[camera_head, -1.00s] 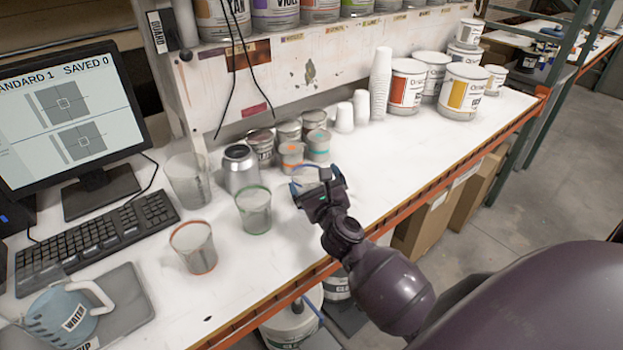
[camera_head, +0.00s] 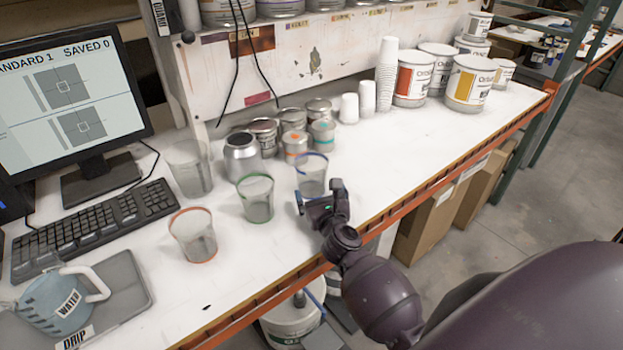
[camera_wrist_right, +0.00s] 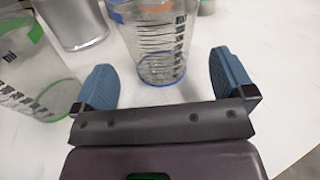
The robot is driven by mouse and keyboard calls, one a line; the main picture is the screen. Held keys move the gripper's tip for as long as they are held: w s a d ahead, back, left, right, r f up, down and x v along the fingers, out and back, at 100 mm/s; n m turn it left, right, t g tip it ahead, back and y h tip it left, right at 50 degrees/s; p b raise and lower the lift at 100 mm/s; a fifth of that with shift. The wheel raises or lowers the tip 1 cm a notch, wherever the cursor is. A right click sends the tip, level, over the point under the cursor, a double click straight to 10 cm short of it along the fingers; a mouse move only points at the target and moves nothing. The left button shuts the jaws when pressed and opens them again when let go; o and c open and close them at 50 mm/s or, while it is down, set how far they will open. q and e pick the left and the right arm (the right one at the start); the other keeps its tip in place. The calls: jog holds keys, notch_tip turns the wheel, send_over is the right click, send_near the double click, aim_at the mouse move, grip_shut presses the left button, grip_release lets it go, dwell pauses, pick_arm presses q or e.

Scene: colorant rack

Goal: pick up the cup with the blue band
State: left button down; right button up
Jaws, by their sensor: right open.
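The cup with the blue band (camera_head: 312,174) is clear and stands upright on the white bench, right of the green-banded cup (camera_head: 255,197). My right gripper (camera_head: 316,197) is at the near side of the blue-banded cup, low over the bench. In the right wrist view the blue-banded cup (camera_wrist_right: 160,45) stands ahead of the open jaws (camera_wrist_right: 164,82), roughly centred between the two blue fingertips. Its base sits just beyond or level with the tips; contact is not visible. The green-banded cup (camera_wrist_right: 30,75) is just outside the left finger. My left gripper is not in view.
A red-banded cup (camera_head: 194,235) stands nearer left. A silver can (camera_head: 242,158) and several small tins (camera_head: 293,146) stand behind the cups. White cup stacks (camera_head: 386,75) are farther right. The bench's orange front edge (camera_head: 400,210) runs close to my arm.

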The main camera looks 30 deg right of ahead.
aim_at(317, 186)
jog(key=x, duration=0.5)
jog(key=shift+w+d, duration=0.1)
jog(key=shift+w, duration=0.1)
jog(key=shift+w+d+r, duration=0.1)
jog(key=shift+w, duration=0.2)
jog(key=c, duration=0.6)
jog(key=shift+r, duration=0.1)
